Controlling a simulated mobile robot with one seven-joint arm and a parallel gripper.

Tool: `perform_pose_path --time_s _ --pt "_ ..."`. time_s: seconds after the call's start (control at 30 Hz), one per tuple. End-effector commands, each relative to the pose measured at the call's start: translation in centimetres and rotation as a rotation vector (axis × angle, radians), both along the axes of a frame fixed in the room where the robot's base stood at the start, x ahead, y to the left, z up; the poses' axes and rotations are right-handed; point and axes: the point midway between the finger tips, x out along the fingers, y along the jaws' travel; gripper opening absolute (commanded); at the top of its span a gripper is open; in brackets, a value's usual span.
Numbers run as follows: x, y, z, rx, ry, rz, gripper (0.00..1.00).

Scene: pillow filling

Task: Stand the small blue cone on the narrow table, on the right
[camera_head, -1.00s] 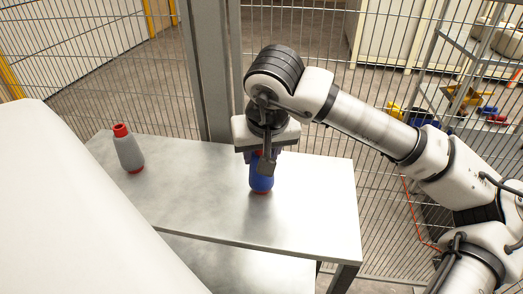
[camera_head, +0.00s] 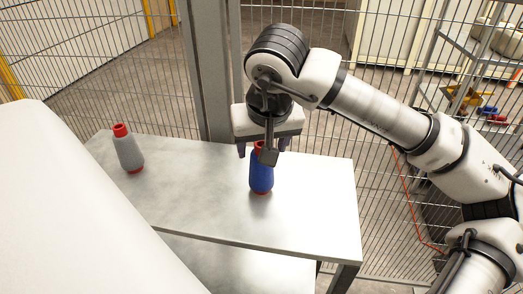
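The small blue cone (camera_head: 261,178), with a red top and a red base rim, stands upright on the narrow table (camera_head: 310,205), right of the table's middle. My gripper (camera_head: 262,150) is just above and around the cone's red top, pointing down. Its fingers are spread apart, one on each side, and look clear of the cone. A dark part of my gripper hides some of the cone's top.
A grey cone (camera_head: 128,150) with a red top stands at the left of the same table. A large white surface (camera_head: 70,210) fills the lower left. A wire fence (camera_head: 330,90) and a grey post (camera_head: 208,70) stand behind the table. The table's right end is bare.

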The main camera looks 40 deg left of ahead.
Motion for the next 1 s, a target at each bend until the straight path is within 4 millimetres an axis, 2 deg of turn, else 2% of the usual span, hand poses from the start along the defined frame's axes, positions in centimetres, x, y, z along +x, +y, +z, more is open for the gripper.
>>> perform_pose_path --time_s 0.2,0.4,0.6,1.0 --pt "-1.0 -1.5 4.6 0.002 -0.003 -0.002 0.61" --pt "-1.7 -2.5 7.5 0.001 -0.002 -0.001 0.61" --pt "-2.0 -2.8 8.5 -0.001 -0.001 0.000 0.61" --pt "-2.0 -2.8 8.4 0.001 0.001 0.000 0.61"
